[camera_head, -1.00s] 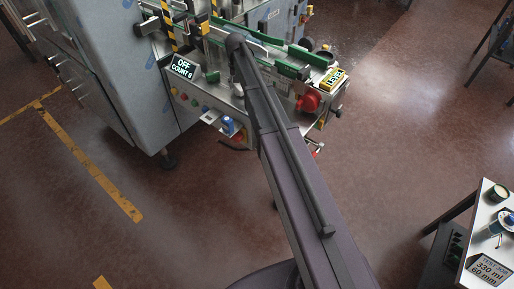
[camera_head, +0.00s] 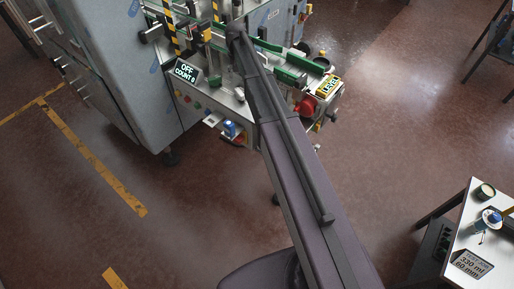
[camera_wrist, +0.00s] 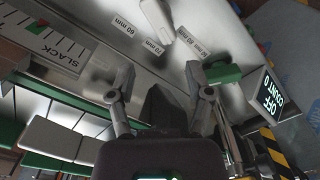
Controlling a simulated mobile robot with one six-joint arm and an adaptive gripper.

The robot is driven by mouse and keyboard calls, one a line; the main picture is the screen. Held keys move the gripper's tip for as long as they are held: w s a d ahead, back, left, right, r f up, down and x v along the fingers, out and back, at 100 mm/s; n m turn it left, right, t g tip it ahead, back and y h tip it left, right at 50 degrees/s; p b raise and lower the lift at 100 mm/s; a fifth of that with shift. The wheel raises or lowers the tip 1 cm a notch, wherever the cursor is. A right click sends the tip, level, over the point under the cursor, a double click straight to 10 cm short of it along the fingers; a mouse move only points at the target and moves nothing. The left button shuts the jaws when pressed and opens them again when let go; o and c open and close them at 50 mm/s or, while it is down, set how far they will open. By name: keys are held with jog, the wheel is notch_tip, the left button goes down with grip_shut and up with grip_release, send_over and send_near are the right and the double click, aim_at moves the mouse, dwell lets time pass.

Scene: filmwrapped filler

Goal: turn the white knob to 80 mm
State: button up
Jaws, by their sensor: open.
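The white knob (camera_wrist: 158,16) is at the top of the wrist view, an elongated pale handle partly cut off by the frame edge. Labels stand around it: 60 mm (camera_wrist: 123,25), 70 mm (camera_wrist: 153,46), 80 mm (camera_wrist: 187,38) and another beside that. Its near end lies around the 70 mm and 80 mm labels; I cannot tell its exact setting. My gripper (camera_wrist: 161,74) is open and empty, its two fingertips apart, below the knob in the picture and not touching it. In the head view my arm hides the knob and gripper.
A SLACK scale (camera_wrist: 45,45) lies left in the wrist view. A display (camera_head: 187,72) reads OFF, COUNT 0. A red knob (camera_head: 305,106) and a LEVEL sign (camera_head: 328,86) are at the machine's right end. A side table holds a card (camera_head: 471,264) reading 330 ml, 60 mm.

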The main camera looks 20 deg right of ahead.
jog(key=shift+r+p, duration=2.2)
jog(key=shift+r, duration=0.35)
jog(key=s+f+b, duration=0.6)
jog(key=s, duration=0.4)
jog(key=s+f+n+b, duration=0.1)
jog(key=s+f+b, duration=0.5)
jog(key=s, duration=0.4)
jog(key=s+f+n+b, duration=0.1)
jog(key=s+f+b, duration=0.5)
jog(key=s, duration=0.4)
jog(key=shift+s+a+f+b, duration=0.2)
jog(key=shift+a+f+b, duration=0.1)
jog(key=shift+a+f, duration=0.05)
jog(key=shift+s, duration=0.6)
jog(key=shift+w, duration=0.1)
jog(key=shift+c, duration=0.6)
jog(key=shift+a, duration=0.3)
